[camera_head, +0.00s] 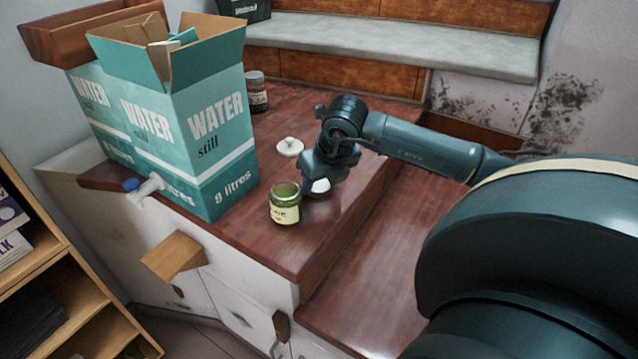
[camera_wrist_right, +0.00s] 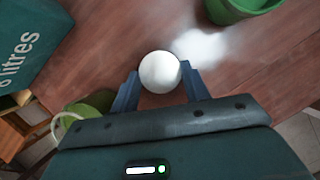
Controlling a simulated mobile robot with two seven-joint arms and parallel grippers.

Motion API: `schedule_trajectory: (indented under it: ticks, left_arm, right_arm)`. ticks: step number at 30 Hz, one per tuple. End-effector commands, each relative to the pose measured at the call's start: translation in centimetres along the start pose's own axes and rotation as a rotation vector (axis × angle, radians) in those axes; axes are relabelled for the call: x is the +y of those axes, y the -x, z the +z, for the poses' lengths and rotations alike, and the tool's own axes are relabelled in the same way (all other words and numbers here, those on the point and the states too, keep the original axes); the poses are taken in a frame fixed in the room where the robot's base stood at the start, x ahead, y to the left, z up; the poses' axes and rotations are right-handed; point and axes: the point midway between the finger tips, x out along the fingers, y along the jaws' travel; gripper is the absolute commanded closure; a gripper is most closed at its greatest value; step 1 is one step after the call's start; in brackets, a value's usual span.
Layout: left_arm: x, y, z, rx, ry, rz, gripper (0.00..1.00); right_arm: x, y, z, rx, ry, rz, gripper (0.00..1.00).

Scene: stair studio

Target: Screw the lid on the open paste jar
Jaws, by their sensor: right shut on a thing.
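The open jar (camera_head: 285,205), green inside with a pale label, stands upright near the front edge of the brown worktop. My right gripper (camera_head: 320,178) is just right of it, shut on a white round piece (camera_head: 320,186). In the right wrist view the white round piece (camera_wrist_right: 160,72) sits between the fingertips of my right gripper (camera_wrist_right: 160,82); I cannot tell whether it is the jar's lid. It is beside the jar, not on it. A white lid with a knob (camera_head: 290,147) lies on the worktop behind the jar. My left gripper is out of view.
Tall teal water boxes (camera_head: 215,150) stand close left of the jar. A dark jar (camera_head: 257,92) is farther back. A green container (camera_wrist_right: 242,6) shows at the top of the right wrist view. A lower brown step (camera_head: 370,270) lies front right.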

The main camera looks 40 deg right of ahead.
Motion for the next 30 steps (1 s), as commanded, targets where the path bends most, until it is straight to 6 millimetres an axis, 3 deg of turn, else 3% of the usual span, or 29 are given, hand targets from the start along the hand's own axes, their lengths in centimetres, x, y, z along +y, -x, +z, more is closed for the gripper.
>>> schedule_trajectory:
  ticks: [5,18,30]
  left_arm:
    - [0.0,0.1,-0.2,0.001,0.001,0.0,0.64]
    - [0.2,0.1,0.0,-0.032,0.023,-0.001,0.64]
    - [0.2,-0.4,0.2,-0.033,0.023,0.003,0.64]
  right_arm:
    - [0.0,1.0,0.5,-0.003,0.0,0.001,0.75]
    - [0.0,8.3,3.5,-0.004,0.0,0.001,0.75]
    - [0.0,9.3,3.8,0.0,0.0,0.0,0.75]
